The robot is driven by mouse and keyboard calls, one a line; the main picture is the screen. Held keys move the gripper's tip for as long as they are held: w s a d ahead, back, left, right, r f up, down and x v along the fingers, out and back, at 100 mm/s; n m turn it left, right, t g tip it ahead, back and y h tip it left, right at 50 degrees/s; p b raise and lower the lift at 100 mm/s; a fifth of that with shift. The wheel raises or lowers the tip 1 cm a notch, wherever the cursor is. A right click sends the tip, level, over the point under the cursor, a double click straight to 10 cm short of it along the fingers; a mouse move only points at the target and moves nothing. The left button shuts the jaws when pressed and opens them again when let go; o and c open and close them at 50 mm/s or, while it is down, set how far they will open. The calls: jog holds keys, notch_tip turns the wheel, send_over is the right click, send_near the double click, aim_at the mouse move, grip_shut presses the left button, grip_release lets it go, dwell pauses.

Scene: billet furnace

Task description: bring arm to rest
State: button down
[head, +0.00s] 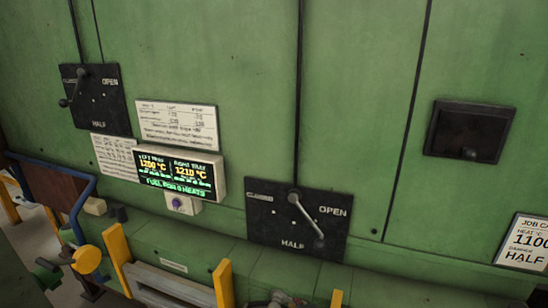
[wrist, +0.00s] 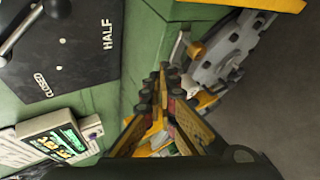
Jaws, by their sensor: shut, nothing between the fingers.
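My gripper (wrist: 163,82) shows in the wrist view, its fingers together with nothing held between them. It is apart from the green furnace wall (wrist: 150,35) and the black damper plate (wrist: 75,45) at the upper left of that view. I cannot make out my gripper in the head view.
In the head view two black lever plates (head: 97,115) (head: 262,228) are on the green wall. The right lever (head: 307,220) slants down to the right. A lit display (head: 180,176) sits between them. Yellow posts (head: 118,258) and a grey ledge (head: 170,287) stand below.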

jog(key=s+f+m+g+b, duration=0.4)
jog(key=s+f+m+g, duration=0.1)
jog(key=s+m, duration=0.5)
jog(key=s+d+f+m+h+b, duration=0.1)
jog(key=s+d+f+m+b, duration=0.2)
jog(key=s+d+m+b, duration=0.6)
jog(key=s+d+b, duration=0.3)
jog(key=b, duration=0.7)
jog(key=shift+s+d+f+m+h, duration=0.2)
jog(key=shift+s+m+h, duration=0.1)
jog(key=shift+m, duration=0.1)
